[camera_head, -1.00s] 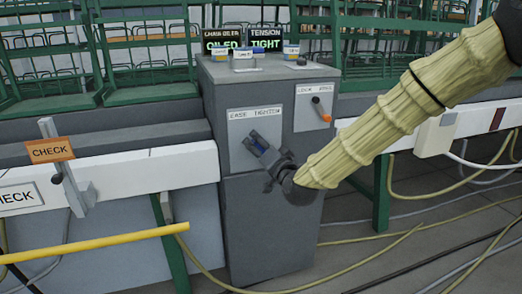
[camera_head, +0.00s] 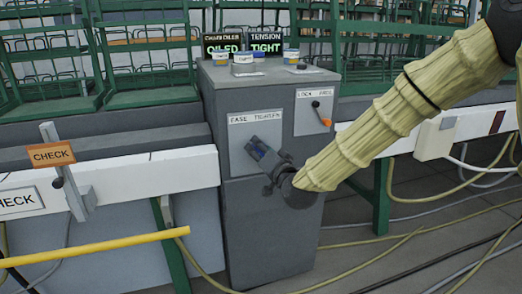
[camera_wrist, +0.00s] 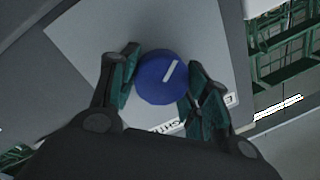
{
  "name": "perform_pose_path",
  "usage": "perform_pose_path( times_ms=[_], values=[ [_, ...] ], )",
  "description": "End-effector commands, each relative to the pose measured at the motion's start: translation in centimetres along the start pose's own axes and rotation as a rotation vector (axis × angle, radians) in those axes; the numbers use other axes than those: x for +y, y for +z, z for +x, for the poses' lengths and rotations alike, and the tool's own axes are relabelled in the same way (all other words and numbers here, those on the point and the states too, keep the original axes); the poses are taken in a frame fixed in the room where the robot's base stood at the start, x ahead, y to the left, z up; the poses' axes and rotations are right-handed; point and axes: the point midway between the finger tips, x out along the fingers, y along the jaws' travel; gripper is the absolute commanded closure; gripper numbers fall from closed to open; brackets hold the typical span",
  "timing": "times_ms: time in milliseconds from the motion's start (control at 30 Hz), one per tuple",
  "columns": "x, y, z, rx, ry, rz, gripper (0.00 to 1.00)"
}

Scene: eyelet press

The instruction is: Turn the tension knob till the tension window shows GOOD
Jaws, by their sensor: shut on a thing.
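The tension window (camera_head: 265,43) on top of the grey machine reads TIGHT in green. The tension knob (camera_wrist: 163,77) is a round blue knob with a white line pointing to the upper right in the wrist view. It sits on a pale plate (camera_head: 240,150) labelled EASE and TIGHTEN on the machine's front. My gripper (camera_wrist: 158,85) is shut on the knob, with one dark green finger on either side. In the head view the gripper (camera_head: 262,155) and wrist mostly hide the knob.
A second window (camera_head: 224,44) reads OILED. A lock lever (camera_head: 321,114) with an orange end is on the upper right plate. Small containers (camera_head: 244,60) stand on the machine's top. A yellow bar (camera_head: 100,246) and an orange CHECK sign (camera_head: 51,154) are at left. Cables cross the floor at right.

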Motion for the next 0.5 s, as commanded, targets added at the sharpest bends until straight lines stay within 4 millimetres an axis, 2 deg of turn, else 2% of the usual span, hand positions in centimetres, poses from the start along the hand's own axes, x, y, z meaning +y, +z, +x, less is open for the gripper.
perform_pose_path(
  times_ms=[500],
  values=[
    [-0.36,-0.23,0.02,-0.029,0.03,-0.378,0.77]
  ],
)
